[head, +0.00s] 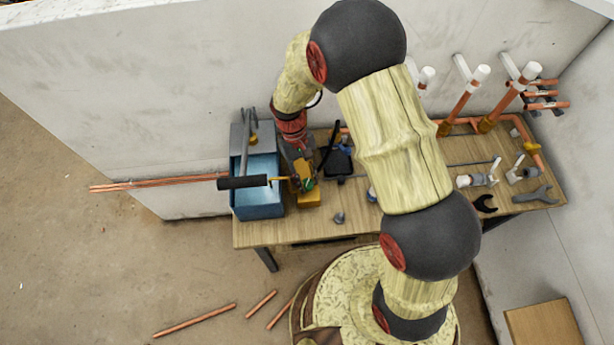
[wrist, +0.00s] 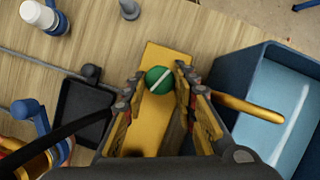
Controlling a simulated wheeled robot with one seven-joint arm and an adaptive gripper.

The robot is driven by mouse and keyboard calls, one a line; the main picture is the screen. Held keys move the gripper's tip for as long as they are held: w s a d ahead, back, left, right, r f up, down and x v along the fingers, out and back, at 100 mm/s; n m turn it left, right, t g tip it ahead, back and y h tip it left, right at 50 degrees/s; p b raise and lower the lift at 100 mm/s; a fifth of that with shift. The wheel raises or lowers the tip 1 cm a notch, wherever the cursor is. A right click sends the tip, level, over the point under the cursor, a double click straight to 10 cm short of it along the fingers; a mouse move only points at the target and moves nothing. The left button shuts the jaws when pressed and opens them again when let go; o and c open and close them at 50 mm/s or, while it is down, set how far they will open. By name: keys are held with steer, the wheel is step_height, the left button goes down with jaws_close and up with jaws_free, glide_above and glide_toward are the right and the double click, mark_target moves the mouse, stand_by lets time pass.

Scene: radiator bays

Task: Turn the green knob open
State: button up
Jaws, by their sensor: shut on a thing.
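The green knob (wrist: 160,80) is round with a pale stripe across its top, which lies at a slant in the wrist view. It sits over a yellow block (wrist: 175,57) on the wooden bench. In the head view the yellow block (head: 308,200) shows beside the blue bin, and only a bit of the green knob (head: 310,184) shows. My gripper (wrist: 161,92) is over the block, with a finger on each side of the knob, shut on it. The fingers hide part of the knob's sides.
An open blue bin (head: 258,207) stands close on the left. A yellow rod (wrist: 250,108) reaches towards it. A black tray (wrist: 84,118), a small grey piece (head: 339,217) and a blue-and-white fitting (wrist: 42,16) are near. Copper pipes (head: 455,108) rise at the back right.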

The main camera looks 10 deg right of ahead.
steer(key=shift+a+n+t+h+p, duration=0.1)
steer(key=shift+n+t+h+p, duration=0.25)
steer(key=shift+n, duration=0.8)
steer(key=shift+a+n+t+h+p, duration=0.1)
steer(key=shift+n+t+h+p, duration=0.25)
steer(key=shift+n, duration=0.8)
steer(key=o, duration=1.1)
steer(key=shift+o, duration=0.2)
steer(key=v, duration=1.2)
steer(key=shift+a, duration=0.1)
